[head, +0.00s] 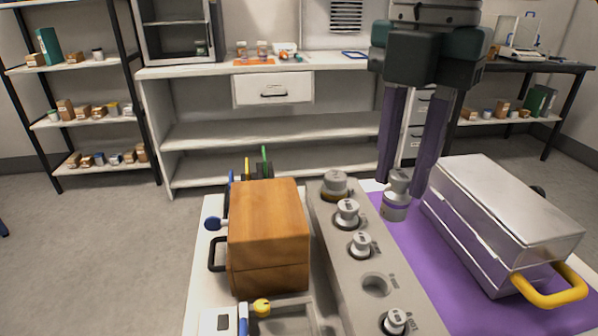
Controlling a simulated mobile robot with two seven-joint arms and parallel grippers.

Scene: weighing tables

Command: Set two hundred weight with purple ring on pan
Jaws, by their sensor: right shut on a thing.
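My right gripper (403,182) comes down from the top with two long purple fingers and is shut on a grey metal weight (397,208). The weight has a purple ring around its body and is upright, just right of the grey weight block (330,240), over the purple mat (408,265). I cannot tell whether its base touches anything. A balance (523,50) stands on the dark table at the back right; its pan is too small to make out. My left gripper is not in view.
The block holds several other weights (361,244) and one empty socket (376,284). A wooden box (268,235) stands left of it. A silver case (510,215) with a yellow handle stands right. A white shelf unit (270,135) is behind; open floor lies left.

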